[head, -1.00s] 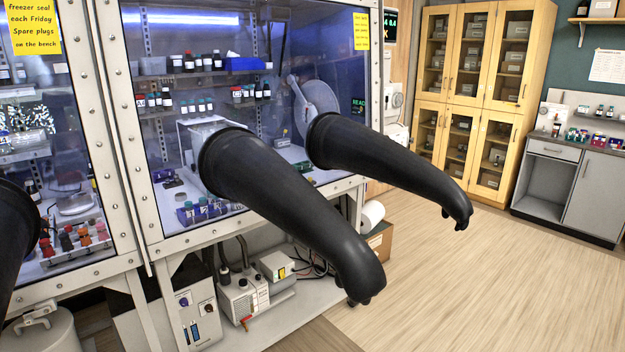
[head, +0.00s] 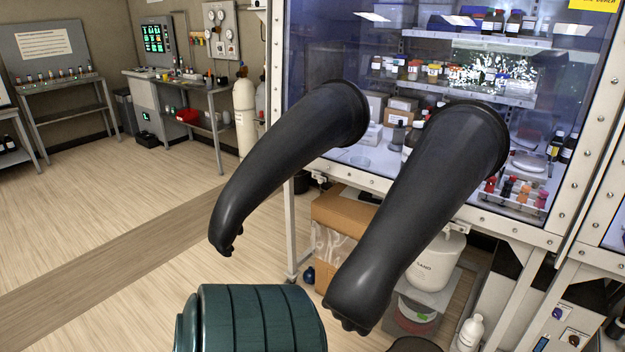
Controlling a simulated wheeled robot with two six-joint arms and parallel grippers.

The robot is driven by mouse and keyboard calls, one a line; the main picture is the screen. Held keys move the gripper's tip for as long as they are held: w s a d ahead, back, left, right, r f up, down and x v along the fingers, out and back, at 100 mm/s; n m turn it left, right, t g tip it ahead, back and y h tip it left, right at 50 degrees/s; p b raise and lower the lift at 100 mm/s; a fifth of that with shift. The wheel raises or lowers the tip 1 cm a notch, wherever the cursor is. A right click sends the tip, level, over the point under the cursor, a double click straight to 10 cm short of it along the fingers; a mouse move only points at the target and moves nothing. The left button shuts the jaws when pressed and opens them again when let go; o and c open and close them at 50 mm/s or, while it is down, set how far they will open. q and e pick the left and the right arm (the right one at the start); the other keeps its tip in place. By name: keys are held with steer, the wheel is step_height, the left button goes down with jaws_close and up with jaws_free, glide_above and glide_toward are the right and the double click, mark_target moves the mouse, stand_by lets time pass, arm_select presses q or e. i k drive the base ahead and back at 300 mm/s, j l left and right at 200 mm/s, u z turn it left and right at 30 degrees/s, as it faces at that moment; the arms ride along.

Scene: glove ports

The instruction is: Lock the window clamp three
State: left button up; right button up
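The glove box window (head: 470,80) stands at the right in the head view, in a pale bolted metal frame (head: 583,150). Two long black gloves hang out of its ports: the left glove (head: 285,150) and the right glove (head: 425,190). A small fitting (head: 319,179) sits under the lower rail at the left, and another (head: 457,228) is partly hidden by the right glove. Both are too small to tell whether they are clamps or locked. I cannot make out any clamp numbered three. Neither of my grippers is in view.
A cardboard box (head: 342,212) and a white container (head: 437,260) stand beneath the glove box. A dark green ribbed shape fills the bottom centre; I cannot tell what it is. Open wooden floor (head: 90,240) lies left. A bench (head: 185,85) and gas cylinder (head: 245,118) stand behind.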

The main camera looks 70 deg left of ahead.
mark_target(320, 178)
steer(key=u, duration=2.75)
steer(key=i+u, duration=0.1)
steer(key=u, duration=0.85)
steer(key=i+u, duration=0.1)
steer(key=u, duration=1.3)
steer(key=i+l+u, duration=0.1)
steer(key=u, duration=0.85)
steer(key=l+u, duration=0.25)
steer(key=u, duration=0.15)
steer(key=i+l+u, duration=0.1)
steer(key=l+u, duration=0.3)
steer(key=l+z, duration=0.35)
steer(key=i+l+z, duration=0.1)
steer(key=l+z, duration=0.5)
steer(key=z, duration=0.25)
steer(key=k+l+z, duration=0.1)
steer(key=z, duration=0.3)
steer(key=l+z, duration=0.55)
steer(key=z, duration=0.3)
steer(key=l+z, duration=0.2)
steer(key=z, duration=0.25)
steer(key=l+z, duration=0.1)
steer(key=z, duration=0.3)
steer(key=i+z, duration=0.1)
steer(key=z, duration=0.3)
steer(key=i+l+z, duration=0.1)
steer(key=z, duration=0.25)
